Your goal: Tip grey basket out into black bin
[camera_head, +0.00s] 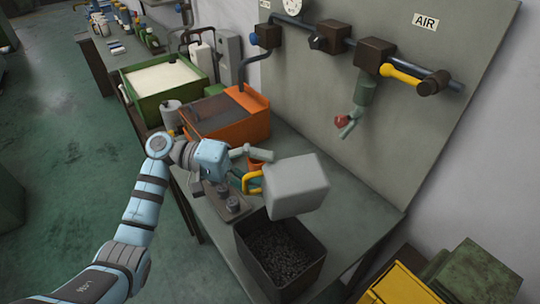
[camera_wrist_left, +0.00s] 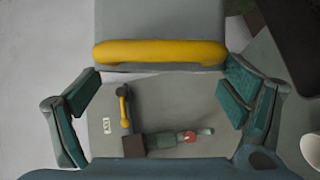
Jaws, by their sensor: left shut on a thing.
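The grey basket (camera_head: 296,187) hangs tilted above the black bin (camera_head: 246,258), with its plain outer faces toward my head camera. Its opening is hidden. My left gripper (camera_head: 247,172) is shut on the basket's yellow handle (camera_head: 253,182), to the left of the basket. In the left wrist view the handle (camera_wrist_left: 160,52) runs across in front of the grey basket wall (camera_wrist_left: 160,18), and my gripper's fingers (camera_wrist_left: 165,84) stand at both sides. The black bin stands upright and holds many small dark pieces. My right gripper is not in view.
An orange container (camera_head: 240,130) and a green tub (camera_head: 158,108) stand farther back on the bench. Small metal parts (camera_head: 232,204) lie beside the bin. A wall panel with an air pipe (camera_head: 405,75) rises behind. A yellow box (camera_head: 402,287) stands low at right.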

